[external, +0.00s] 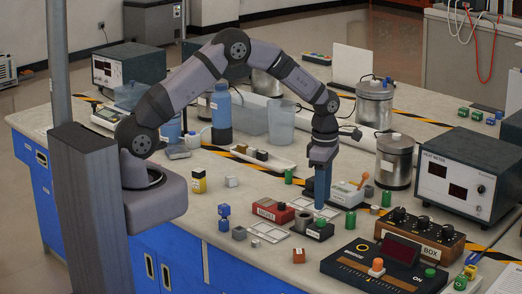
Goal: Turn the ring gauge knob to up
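A black panel (345,264) lies at the front right of the bench. It has an orange knob (377,266), a yellow ring mark (363,247), a dark red window and a green button (430,273). No readable label shows which part is the ring gauge, and the knob's pointing direction is too small to tell. My gripper (320,203) points straight down over the bench, behind and left of the panel and apart from the orange knob. Its fingers appear as one narrow blue shape, so their gap cannot be seen. Nothing is visibly held.
A wooden box with several black knobs (419,234) stands behind the panel's right side. A red block (272,211), a dark block with a green top (320,231) and flat white frames (267,232) lie near my gripper. A heat meter (470,172) and metal cans stand behind.

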